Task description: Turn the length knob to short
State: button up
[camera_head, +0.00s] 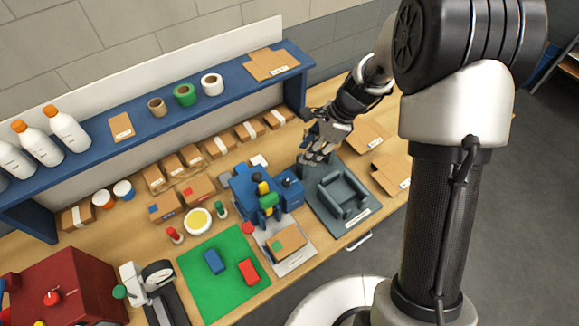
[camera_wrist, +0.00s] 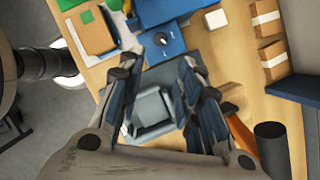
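The blue stacker machine (camera_head: 250,189) stands mid-bench in the head view, with a lower blue box (camera_head: 290,190) on its right side. In the wrist view, a round black knob with a white mark (camera_wrist: 161,38) sits on the blue box top (camera_wrist: 176,47). I cannot read any label, so I cannot tell which setting it points to. My gripper (camera_head: 318,157) is above the bench, behind and right of the blue box. In the wrist view my gripper (camera_wrist: 157,68) has its fingers wide apart with nothing between them, and the knob lies beyond the fingertips, not touched.
A dark grey tray (camera_head: 343,190) lies right of the machine, below my gripper. Cardboard blanks (camera_head: 366,137) lie at the right. A green mat (camera_head: 225,272) with a blue and a red block is at front left. A blue shelf (camera_head: 150,125) runs along the back.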

jog(key=b, duration=0.2)
send_near(287, 182)
jog(key=x, duration=0.8)
jog(key=shift+a, duration=0.1)
jog(key=shift+c, duration=0.2)
grip_shut()
jog(key=n+g, duration=0.1)
jog(key=n, duration=0.2)
jog(key=shift+w, duration=0.2)
jog(key=shift+n+g, duration=0.3)
jog(key=shift+n, duration=0.3)
jog(key=shift+o, duration=0.2)
grip_release()
